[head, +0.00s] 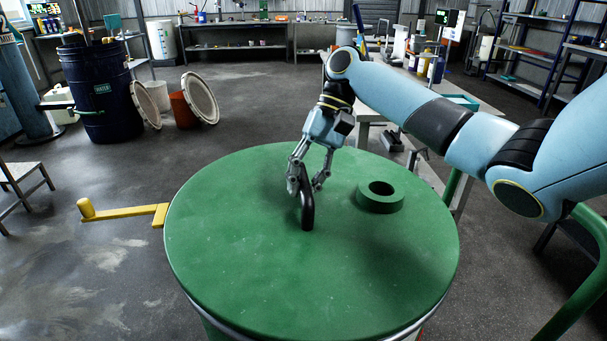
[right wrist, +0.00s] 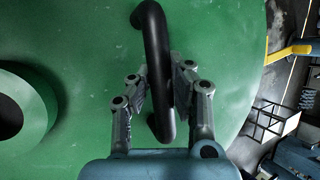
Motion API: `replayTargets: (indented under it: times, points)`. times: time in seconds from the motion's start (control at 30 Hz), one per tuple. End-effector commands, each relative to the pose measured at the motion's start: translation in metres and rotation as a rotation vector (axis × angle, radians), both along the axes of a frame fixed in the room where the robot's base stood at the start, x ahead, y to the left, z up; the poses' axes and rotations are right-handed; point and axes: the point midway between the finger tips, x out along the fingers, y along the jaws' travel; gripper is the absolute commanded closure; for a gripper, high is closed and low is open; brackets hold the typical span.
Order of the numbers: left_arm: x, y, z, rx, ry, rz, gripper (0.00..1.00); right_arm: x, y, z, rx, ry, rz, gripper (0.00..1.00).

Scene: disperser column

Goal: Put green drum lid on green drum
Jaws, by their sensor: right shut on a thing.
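The green drum lid (head: 240,250) is a large round green disc with a black bar handle (head: 308,210) and a raised green ring (head: 380,197) around a hole. It lies in front of me on top of a drum, whose side is mostly hidden below it. My right gripper (head: 308,182) is shut on the black handle from above. In the right wrist view the handle (right wrist: 157,70) runs between the two fingers (right wrist: 160,90), with the green lid surface (right wrist: 90,50) behind it. I cannot tell if the lid is seated or slightly raised. My left gripper is not in view.
A yellow crank arm (head: 125,212) sticks out at the lid's left. A dark blue drum (head: 97,90) stands at the back left, with round lids (head: 201,98) leaning nearby. A bench (head: 470,110) stands behind my right arm. The floor at left is mostly clear.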

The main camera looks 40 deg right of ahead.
Motion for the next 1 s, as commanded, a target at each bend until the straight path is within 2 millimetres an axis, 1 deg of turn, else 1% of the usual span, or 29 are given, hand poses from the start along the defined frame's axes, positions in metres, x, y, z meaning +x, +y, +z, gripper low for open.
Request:
replayTargets:
  times: [0.2, 0.4, 0.43, 0.63, 0.87, 1.0]
  points:
    - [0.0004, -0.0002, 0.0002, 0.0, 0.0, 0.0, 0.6, 0.0006, 0.0003, -0.0052, 0.001, -0.002, 0.001, 1.0]
    - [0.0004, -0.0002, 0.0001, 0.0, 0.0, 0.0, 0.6, 0.0006, 0.0003, -0.0054, 0.0, -0.002, 0.001, 1.0]
    - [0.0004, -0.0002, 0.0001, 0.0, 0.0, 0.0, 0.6, 0.0006, 0.0003, -0.0054, 0.0, -0.002, 0.001, 0.85]
    - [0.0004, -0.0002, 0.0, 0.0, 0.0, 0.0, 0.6, 0.0003, 0.0002, -0.0058, 0.001, -0.001, 0.0, 0.58]
    - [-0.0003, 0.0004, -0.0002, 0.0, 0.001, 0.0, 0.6, -0.0007, -0.0004, -0.0077, -0.001, 0.003, -0.001, 0.58]
    - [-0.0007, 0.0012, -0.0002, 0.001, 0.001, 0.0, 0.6, 0.0003, -0.0052, -0.0009, -0.003, 0.001, -0.002, 0.58]
